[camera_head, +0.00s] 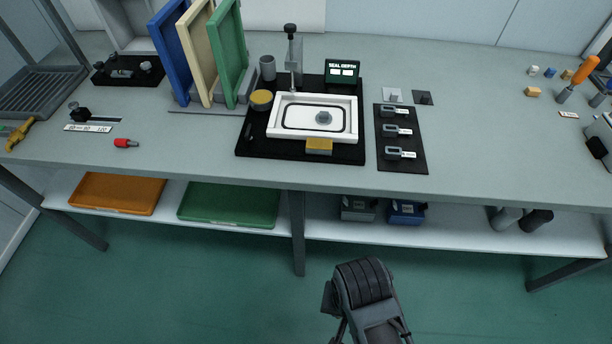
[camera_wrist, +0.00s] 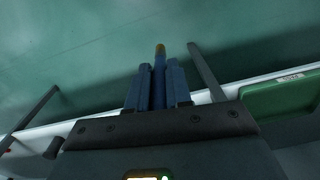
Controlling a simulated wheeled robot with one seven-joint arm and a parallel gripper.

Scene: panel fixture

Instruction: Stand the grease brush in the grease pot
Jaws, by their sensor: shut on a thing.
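In the wrist view my gripper (camera_wrist: 158,68) is shut on a slim blue stick with a yellow-brown tip, which looks like the grease brush (camera_wrist: 160,55). It sticks out past the fingertips over the green floor; the rest is hidden between the fingers. In the head view a grey cup (camera_head: 268,67) and a short round pot with a yellow top (camera_head: 261,100) stand beside the white framed panel (camera_head: 312,130). I cannot tell for certain which is the grease pot. The gripper itself does not show clearly in the head view; my arm is at the bottom, in front of the bench.
Blue, cream and green upright panels (camera_head: 227,50) stand left of the cup. A clamp post (camera_head: 292,55) and a seal depth display (camera_head: 342,72) stand behind the white panel. A dark board with tags (camera_head: 401,160) lies right. The lower shelf holds orange (camera_head: 118,195) and green trays (camera_head: 230,205).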

